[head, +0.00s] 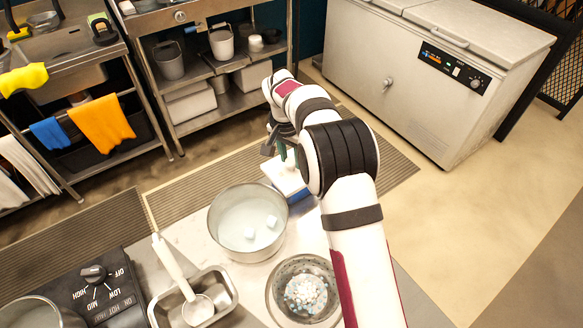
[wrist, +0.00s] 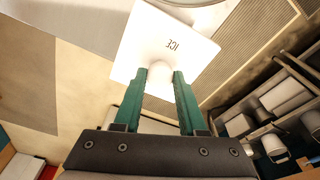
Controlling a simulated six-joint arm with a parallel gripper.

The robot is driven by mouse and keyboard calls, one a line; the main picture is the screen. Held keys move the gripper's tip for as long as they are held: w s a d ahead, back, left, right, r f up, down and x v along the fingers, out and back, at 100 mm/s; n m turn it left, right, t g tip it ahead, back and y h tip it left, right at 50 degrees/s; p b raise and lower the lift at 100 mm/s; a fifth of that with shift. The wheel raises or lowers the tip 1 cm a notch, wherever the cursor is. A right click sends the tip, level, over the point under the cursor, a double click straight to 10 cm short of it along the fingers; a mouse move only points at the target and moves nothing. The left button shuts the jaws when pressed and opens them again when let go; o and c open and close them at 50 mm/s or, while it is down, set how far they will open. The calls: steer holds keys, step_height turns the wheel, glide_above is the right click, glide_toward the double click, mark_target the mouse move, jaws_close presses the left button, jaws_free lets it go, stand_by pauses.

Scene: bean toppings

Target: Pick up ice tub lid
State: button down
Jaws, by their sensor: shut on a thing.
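The white ice tub lid (wrist: 172,42) is a flat square plate with "ICE" printed on it, seen close in the wrist view. Its white knob (wrist: 160,84) is between the two green fingers of my gripper (wrist: 159,77), which is shut on it. In the head view, the lid (head: 281,176) shows partly behind my arm at the counter's far edge, with my gripper (head: 283,152) above it. A blue edge of the tub (head: 300,197) shows just below the lid; my arm hides the rest. I cannot tell whether lid and tub touch.
A metal pot (head: 213,228) with white cubes in pale liquid stands left of the lid. A metal bowl (head: 273,292) of ice bits is nearer. A small metal pan (head: 232,292) holds a white-handled scoop (head: 172,262). A stove control (head: 95,285) is at left. Open floor lies beyond the counter.

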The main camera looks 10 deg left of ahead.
steer(key=shift+r, duration=0.4)
steer(key=r, duration=0.2)
steer(key=d+r, duration=0.1)
steer(key=r, duration=0.1)
steer(key=s+d+r, duration=0.2)
steer(key=d+r, duration=0.4)
steer(key=d, duration=0.4)
glide_above(292, 161)
steer(key=f, duration=0.3)
steer(key=shift+d, duration=0.2)
steer(key=shift+a+f, duration=0.15)
steer(key=shift+f, duration=3)
steer(key=shift+f, duration=0.4)
